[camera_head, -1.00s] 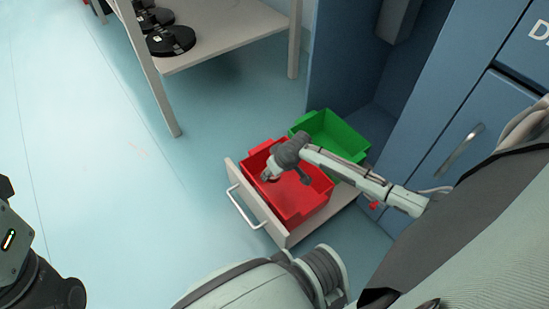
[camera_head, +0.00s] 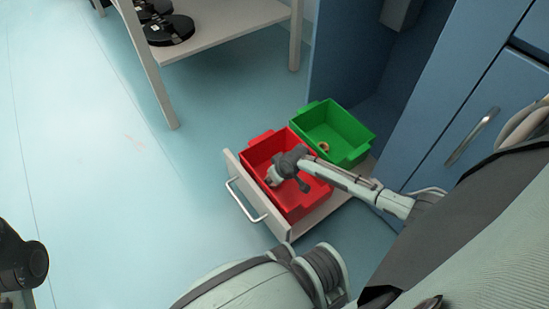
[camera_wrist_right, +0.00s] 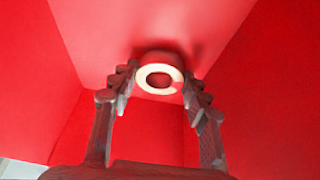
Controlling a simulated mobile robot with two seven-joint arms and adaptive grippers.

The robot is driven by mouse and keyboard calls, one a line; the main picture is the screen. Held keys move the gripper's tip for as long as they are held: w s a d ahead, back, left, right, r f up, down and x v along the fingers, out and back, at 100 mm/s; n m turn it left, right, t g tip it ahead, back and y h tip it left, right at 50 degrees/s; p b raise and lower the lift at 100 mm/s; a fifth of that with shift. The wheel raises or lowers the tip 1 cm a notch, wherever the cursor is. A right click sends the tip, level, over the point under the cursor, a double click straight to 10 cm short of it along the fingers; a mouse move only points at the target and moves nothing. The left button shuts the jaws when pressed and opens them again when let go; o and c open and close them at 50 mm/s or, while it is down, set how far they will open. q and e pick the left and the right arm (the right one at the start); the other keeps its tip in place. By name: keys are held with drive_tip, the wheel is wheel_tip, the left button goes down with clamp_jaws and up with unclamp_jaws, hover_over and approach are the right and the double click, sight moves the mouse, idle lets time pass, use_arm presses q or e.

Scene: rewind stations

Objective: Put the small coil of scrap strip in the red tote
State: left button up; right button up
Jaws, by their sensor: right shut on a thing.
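The red tote (camera_head: 258,152) sits in an open drawer and shows upright. My right gripper (camera_head: 272,180) reaches down inside the red tote. In the right wrist view, a small coil (camera_wrist_right: 159,77), a pale ring with a red-tinted outer side, is between the fingertips of my right gripper (camera_wrist_right: 160,88), which is shut on it. The tote's red walls fill most of that view. Whether the coil touches the tote's floor I cannot tell. In the head view the coil is mostly hidden by the gripper. My left gripper is not in view.
A green tote (camera_head: 350,140) stands behind the red one, with a small brownish ring-like thing (camera_head: 323,147) inside. The drawer (camera_head: 245,205) has a metal handle. Blue cabinets (camera_head: 470,90) are at right. A shelf (camera_head: 225,40) bears black reels. The floor at left is clear.

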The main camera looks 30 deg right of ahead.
drive_tip(key=shift+f, duration=0.2)
drive_tip(key=o, duration=1.3)
drive_tip(key=shift+r, duration=0.15)
